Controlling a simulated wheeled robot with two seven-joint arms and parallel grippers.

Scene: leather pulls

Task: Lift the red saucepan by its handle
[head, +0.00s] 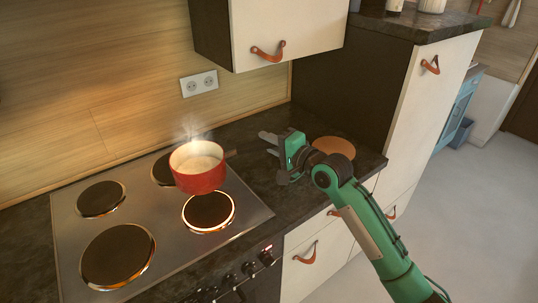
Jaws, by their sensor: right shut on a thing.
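The red saucepan (201,179) is over the hob (70,238), between the back right and front right burners, and looks raised above it. It is upright, holds a pale, steaming content, and its dark handle (231,154) points right towards my right gripper. My right gripper (270,145) is shut on the handle; the dark handle is hard to make out against the dark worktop there. My left gripper is not in view.
The front right burner (208,211) glows at its rim below the pan. A round brown board (338,145) lies on the dark worktop (255,180) behind my right arm. A wall cabinet (290,30) hangs above, and a tall cabinet (428,95) stands to the right.

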